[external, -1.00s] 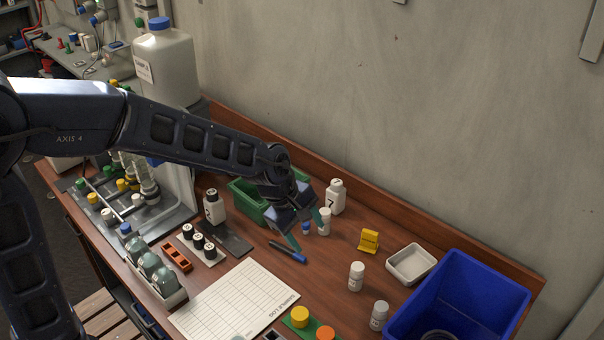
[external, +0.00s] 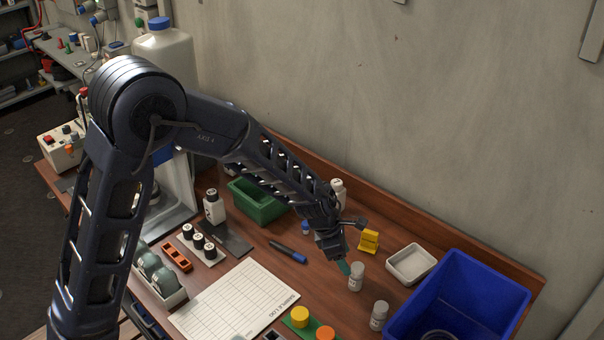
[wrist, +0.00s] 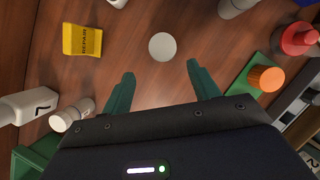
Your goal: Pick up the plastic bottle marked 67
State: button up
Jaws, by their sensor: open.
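A small white bottle (external: 356,278) stands upright on the wooden bench; from above, its round pale cap (wrist: 162,46) shows just ahead of the gap between my fingers. My gripper (external: 345,267) has its teal fingers apart and empty, close beside this bottle in the external view. In the wrist view my gripper (wrist: 160,72) also looks open. A similar white bottle (external: 379,314) stands nearer the blue bin. Another small white bottle (wrist: 70,117) shows at lower left of the wrist view. I cannot read 67 on any of them.
A large blue bin (external: 460,300) and a white tray (external: 411,264) are to the right. A yellow holder (external: 368,241) is behind my gripper. Orange and yellow caps (external: 300,316) sit in front.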

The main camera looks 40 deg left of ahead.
aim_at(356, 277)
jog(key=x, duration=0.3)
jog(key=shift+d+f, duration=0.15)
jog(key=shift+f, duration=0.15)
jog(key=shift+d+x, duration=0.2)
jog(key=shift+x, duration=1.1)
jog(key=shift+d+x, duration=0.2)
jog(key=shift+x, duration=1.1)
jog(key=shift+s+r, duration=0.1)
jog(key=c, duration=1.1)
